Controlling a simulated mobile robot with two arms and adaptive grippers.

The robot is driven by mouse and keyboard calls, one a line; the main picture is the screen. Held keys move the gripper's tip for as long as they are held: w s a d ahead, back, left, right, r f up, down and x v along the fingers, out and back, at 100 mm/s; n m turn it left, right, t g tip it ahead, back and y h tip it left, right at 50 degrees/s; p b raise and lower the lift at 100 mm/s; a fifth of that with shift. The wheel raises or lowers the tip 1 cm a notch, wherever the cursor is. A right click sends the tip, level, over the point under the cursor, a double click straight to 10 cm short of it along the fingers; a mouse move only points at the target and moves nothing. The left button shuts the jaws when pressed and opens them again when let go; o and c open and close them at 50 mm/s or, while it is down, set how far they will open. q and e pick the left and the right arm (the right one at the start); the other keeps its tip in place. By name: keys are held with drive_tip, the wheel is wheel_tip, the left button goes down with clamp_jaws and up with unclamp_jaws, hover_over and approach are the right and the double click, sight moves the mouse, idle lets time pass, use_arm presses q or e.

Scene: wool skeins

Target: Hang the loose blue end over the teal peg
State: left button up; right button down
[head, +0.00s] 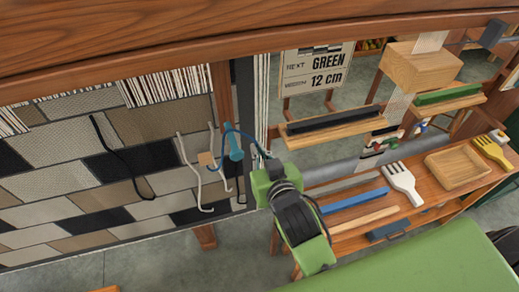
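The teal peg (235,148) is a short cylinder beside the wooden upright at the right edge of the woven cloth. The blue end (246,134) is a thin strand that rises near the peg, arches across its upper part and runs right to my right gripper. I cannot tell whether it rests on the peg or passes in front of it. My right gripper (268,160), green and black, is just right of the peg and appears shut on the strand's far part; the fingertips are small and partly hidden. My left gripper is not in view.
A black strand (122,160) and a pale grey strand (197,180) hang before the cloth (75,158). At right, a wooden shelf holds a white comb (403,184), a wooden tray (457,168) and a yellow comb (491,152).

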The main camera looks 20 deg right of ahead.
drive_tip(key=c, duration=2.2)
unclamp_jaws()
drive_tip(key=o, duration=1.2)
drive_tip(key=shift+o, duration=0.2)
